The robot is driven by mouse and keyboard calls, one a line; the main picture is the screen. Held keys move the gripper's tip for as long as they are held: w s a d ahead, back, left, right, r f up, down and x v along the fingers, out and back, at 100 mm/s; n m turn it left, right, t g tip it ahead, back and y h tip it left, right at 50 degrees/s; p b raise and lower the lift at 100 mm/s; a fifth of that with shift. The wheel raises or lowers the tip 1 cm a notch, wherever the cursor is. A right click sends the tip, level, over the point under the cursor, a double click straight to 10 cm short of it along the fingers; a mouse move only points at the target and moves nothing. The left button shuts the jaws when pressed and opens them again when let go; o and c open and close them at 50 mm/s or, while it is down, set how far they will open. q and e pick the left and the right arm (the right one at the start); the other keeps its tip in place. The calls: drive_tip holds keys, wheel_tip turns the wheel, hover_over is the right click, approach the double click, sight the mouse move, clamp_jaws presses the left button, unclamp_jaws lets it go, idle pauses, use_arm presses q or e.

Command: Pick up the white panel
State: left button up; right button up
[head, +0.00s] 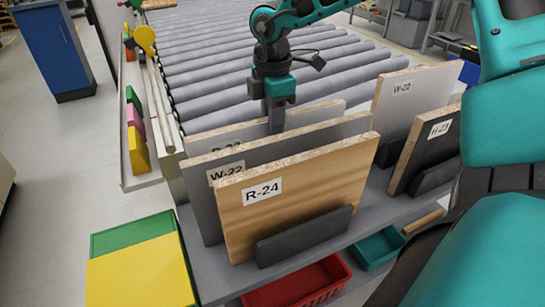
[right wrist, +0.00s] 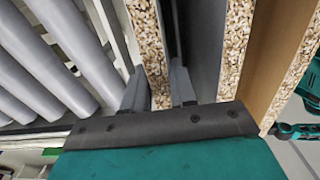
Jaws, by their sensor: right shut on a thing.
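Several upright panels with speckled chipboard edges stand in a rack on a grey shelf (head: 205,268). The rearmost panel of the left group (head: 318,115) looks pale grey to white, and its label is partly hidden. My right gripper (head: 275,122) comes down from above and is shut on this panel's top edge. In the right wrist view, the fingers (right wrist: 157,92) lie on both sides of the panel's chipboard edge (right wrist: 148,45). A grey panel labelled W-22 (head: 197,180) and a wood-grain panel labelled R-24 (head: 310,190) stand in front of it. My left gripper is not in view.
A white panel (head: 405,100) and a dark panel labelled H-23 (head: 425,150) stand to the right. A roller conveyor (head: 220,80) runs behind. Red (head: 300,285) and teal (head: 375,250) bins sit below the shelf. A yellow-and-green box (head: 140,270) is at front left.

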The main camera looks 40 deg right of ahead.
clamp_jaws()
idle(0.8)
drive_tip(key=shift+w+r, duration=0.1)
drive_tip(key=shift+r, duration=0.05)
